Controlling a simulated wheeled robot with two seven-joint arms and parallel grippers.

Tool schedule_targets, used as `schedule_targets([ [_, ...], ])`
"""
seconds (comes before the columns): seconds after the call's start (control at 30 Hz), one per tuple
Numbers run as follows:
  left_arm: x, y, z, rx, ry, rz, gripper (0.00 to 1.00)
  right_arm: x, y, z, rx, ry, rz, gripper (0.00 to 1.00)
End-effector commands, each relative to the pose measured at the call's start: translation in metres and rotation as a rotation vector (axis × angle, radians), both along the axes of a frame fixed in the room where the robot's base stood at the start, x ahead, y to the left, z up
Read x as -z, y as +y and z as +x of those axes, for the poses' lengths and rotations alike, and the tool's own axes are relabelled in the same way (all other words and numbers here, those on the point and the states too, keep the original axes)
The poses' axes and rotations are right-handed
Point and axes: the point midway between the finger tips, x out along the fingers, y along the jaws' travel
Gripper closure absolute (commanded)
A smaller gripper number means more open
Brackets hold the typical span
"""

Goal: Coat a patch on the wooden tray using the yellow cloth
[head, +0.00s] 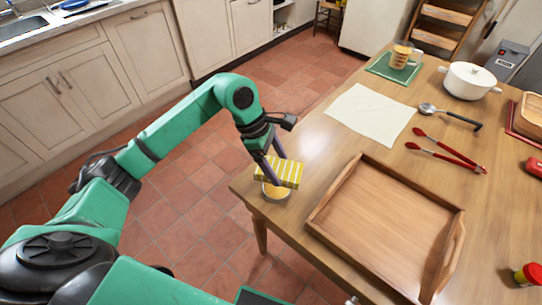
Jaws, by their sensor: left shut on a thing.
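The yellow cloth (285,172) is yellow with white stripes. My left gripper (275,166) is shut on it and holds it over a small bowl (276,190) at the table's near left corner. The bowl has yellowish contents, and the cloth covers its far part. I cannot tell whether the cloth touches the contents. The wooden tray (385,225) lies to the right of the bowl, with raised sides and a handle at its right end. Its floor looks bare. My right gripper is not in view.
A cream sheet (370,114) lies behind the tray. Red tongs (446,156), a ladle (447,115), a white pot (469,81) and a cup (400,57) on a green mat (383,69) stand farther back. A red-lidded jar (528,274) stands at the right.

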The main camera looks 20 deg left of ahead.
Motion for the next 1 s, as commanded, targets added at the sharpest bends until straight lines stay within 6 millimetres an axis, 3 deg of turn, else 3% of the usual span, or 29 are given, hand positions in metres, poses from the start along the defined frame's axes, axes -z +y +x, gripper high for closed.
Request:
schedule_targets([
  [0.3,0.036,0.000,0.000,-0.003,0.001,-0.001,0.71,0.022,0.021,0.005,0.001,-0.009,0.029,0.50],
  [0.5,0.058,0.000,0.000,-0.002,0.001,0.000,0.71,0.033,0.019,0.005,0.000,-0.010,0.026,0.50],
  [1.0,0.059,0.001,0.000,-0.004,-0.001,0.000,0.71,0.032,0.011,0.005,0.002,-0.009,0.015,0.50],
])
